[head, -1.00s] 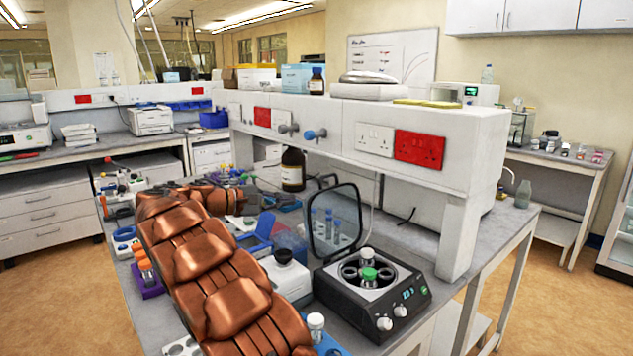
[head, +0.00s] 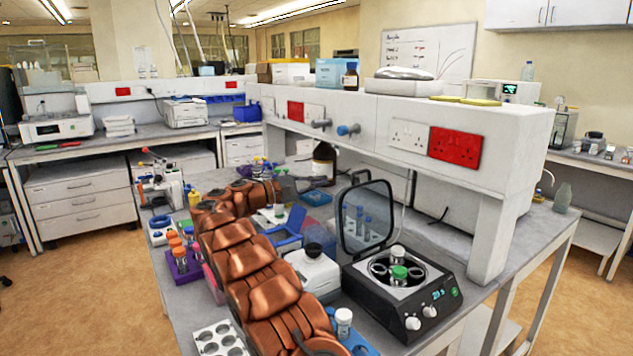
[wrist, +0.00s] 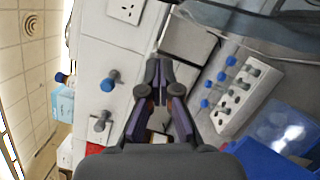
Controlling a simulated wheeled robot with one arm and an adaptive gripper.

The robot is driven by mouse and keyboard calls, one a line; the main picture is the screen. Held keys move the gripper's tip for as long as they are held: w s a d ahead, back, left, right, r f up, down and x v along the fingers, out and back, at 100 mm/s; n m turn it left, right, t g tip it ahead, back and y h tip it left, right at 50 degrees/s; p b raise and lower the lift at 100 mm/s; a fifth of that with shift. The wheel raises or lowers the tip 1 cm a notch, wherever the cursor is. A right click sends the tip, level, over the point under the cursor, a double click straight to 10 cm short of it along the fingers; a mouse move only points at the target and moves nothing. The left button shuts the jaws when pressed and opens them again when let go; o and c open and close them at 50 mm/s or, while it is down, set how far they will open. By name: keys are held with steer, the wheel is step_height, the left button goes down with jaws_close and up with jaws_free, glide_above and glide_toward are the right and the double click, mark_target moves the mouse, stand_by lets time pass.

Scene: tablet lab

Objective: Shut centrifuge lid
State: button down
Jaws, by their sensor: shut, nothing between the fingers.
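The centrifuge (head: 405,300) is a black box with two white knobs and a lit display, at the right front of the bench in the head view. Its lid (head: 379,208), a dark frame with a see-through panel, stands open, raised at the back left of the box. A white-capped and a green-capped tube show in the open rotor. My gripper (head: 300,187) is left of and behind the lid, near the brown bottle, and clearly apart from the lid. In the wrist view my gripper (wrist: 163,66) is shut and empty; the lid is not clearly identifiable there.
A white shelf (head: 400,115) with sockets and taps overhangs the back of the bench. A brown bottle (head: 324,165) stands under it. A white-bodied device (head: 312,270) sits between my arm and the centrifuge. A tube rack (wrist: 235,88) and a blue container (wrist: 265,162) show in the wrist view.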

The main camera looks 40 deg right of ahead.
steer(key=s+d+r+p, duration=0.1)
steer(key=s+d+r, duration=0.1)
steer(key=s+d, duration=0.3)
steer(key=shift+s+d+p, duration=0.35)
steer(key=shift+s+p, duration=0.05)
steer(key=shift+s, duration=0.05)
steer(key=shift+s, duration=0.1)
stand_by(0.5)
